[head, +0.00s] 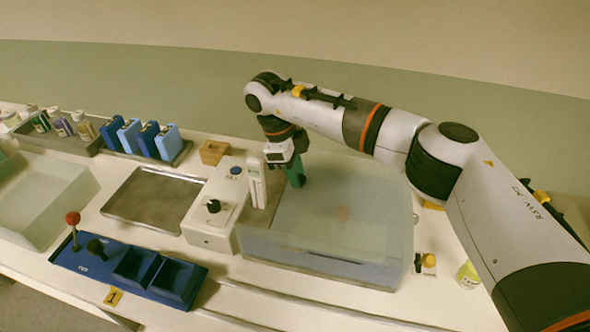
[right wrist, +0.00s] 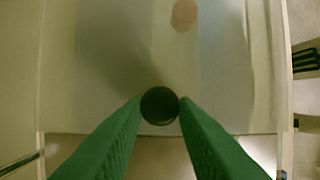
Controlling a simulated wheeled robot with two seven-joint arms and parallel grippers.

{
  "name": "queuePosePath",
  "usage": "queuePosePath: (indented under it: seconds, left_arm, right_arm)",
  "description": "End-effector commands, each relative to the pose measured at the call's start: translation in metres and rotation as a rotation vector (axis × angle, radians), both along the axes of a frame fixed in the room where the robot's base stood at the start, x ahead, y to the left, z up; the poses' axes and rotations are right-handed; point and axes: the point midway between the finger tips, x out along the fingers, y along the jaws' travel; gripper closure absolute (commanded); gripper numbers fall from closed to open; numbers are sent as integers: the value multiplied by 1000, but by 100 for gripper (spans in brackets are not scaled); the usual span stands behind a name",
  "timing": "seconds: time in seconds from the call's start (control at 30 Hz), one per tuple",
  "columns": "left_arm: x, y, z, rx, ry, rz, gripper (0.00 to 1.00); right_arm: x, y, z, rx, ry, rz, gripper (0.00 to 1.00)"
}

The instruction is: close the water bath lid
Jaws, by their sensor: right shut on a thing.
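The water bath (head: 320,264) is a pale grey box right of the middle of the bench. A translucent lid (head: 375,205) lies over it in the head view. A blurred reddish round spot shows through the lid, also in the right wrist view. My right gripper (head: 295,178), with green fingers, is above the bath's back left part. In the right wrist view its fingers are closed on a dark round knob (right wrist: 160,106) near one edge of the lid (right wrist: 110,75). I cannot tell whether the lid sits fully down on the rim. My left gripper is not in view.
A white control box with a black dial (head: 212,207) stands left of the bath. A yellow-capped item (head: 426,262) stands close right of the bath.

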Motion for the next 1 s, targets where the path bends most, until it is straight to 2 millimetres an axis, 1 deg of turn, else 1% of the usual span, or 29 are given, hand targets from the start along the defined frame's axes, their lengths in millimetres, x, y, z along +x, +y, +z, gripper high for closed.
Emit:
queuePosePath:
  seconds: [0.03,0.07,0.1,0.17,0.2,0.23,0.5,0.57,0.63,0.77,1.0]
  left_arm:
    - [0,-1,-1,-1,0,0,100]
    - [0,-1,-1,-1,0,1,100]
    - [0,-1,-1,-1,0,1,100]
    - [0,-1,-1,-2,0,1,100]
    - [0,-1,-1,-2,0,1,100]
    - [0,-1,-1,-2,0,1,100]
    - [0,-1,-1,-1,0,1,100]
    - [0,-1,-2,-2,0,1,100]
    - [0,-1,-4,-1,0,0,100]
    - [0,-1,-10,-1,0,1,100]
    - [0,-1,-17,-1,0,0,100]
  right_arm:
    - [-3,0,-7,-2,11,2,100]
    - [-3,0,-7,-2,11,2,100]
    - [-3,0,-7,-2,12,2,72]
    - [-3,0,-7,-2,12,2,62]
    - [-3,0,-7,-2,12,2,55]
    - [-3,0,-6,-1,11,2,52]
    - [-2,0,-4,-1,7,1,52]
    - [-1,1,-1,-1,6,2,52]
    - [0,4,6,1,4,1,52]
    - [1,10,28,1,2,1,52]
    - [5,24,77,-1,5,1,52]
